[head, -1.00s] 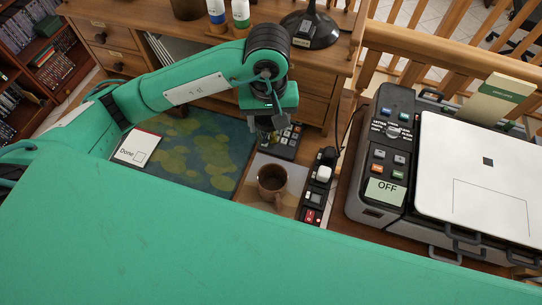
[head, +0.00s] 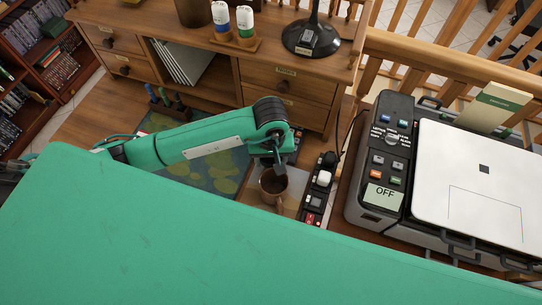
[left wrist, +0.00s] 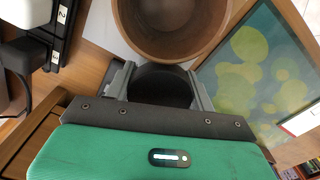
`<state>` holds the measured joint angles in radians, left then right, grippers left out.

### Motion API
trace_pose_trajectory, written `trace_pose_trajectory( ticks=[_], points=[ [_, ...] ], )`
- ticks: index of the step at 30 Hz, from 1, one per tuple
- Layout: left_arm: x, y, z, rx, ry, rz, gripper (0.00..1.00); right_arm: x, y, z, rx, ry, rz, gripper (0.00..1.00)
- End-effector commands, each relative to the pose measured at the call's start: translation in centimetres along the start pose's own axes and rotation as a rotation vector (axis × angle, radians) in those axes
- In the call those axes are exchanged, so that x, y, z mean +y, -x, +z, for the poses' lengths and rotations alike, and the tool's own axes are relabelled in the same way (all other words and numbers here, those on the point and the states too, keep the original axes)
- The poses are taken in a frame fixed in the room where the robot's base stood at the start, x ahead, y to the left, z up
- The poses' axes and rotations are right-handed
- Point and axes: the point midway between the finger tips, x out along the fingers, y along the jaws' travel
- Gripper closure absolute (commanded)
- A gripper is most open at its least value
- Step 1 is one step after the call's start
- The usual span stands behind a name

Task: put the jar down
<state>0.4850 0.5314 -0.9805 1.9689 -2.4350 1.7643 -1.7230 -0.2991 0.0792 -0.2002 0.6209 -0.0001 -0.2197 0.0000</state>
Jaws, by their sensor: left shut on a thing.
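My left gripper (head: 279,168) is at the mug in the head view, its fingers pointing down. In the left wrist view my left gripper (left wrist: 160,88) is shut on a dark, round-topped thing, the jar (left wrist: 160,85). Most of the jar is hidden by the gripper, and I cannot tell whether its base touches anything. My right gripper is not in view.
A power strip (head: 318,190) lies right of the mug. A grey machine (head: 380,160) with an OFF display and a white lid (head: 480,180) stands further right. A blue-green mat (head: 200,172) lies left of the mug. A wooden desk (head: 290,85) with a lamp stands behind.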

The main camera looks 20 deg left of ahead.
Motion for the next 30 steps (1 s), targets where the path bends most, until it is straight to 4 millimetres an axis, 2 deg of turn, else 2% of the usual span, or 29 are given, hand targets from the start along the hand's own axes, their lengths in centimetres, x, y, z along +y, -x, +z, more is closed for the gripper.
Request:
trace_pose_trajectory(
  ticks=[9, 10, 13, 26, 30],
  points=[
    [0.0, -0.3, -0.1, 0.002, -0.001, 0.001, 0.72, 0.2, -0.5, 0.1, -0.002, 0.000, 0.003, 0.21],
    [0.0, -0.3, 0.0, 0.001, 0.000, 0.001, 0.43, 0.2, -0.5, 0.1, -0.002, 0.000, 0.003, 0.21],
    [0.0, -0.2, 0.0, 0.001, 0.000, 0.001, 0.24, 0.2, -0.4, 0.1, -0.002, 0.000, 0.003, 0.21],
    [0.1, 0.4, -0.1, 0.003, 0.000, 0.002, 0.23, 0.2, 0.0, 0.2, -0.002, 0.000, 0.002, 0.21],
    [0.1, 2.5, -0.2, 0.007, -0.002, 0.002, 0.23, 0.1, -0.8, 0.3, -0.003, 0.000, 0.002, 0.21]
  ],
)
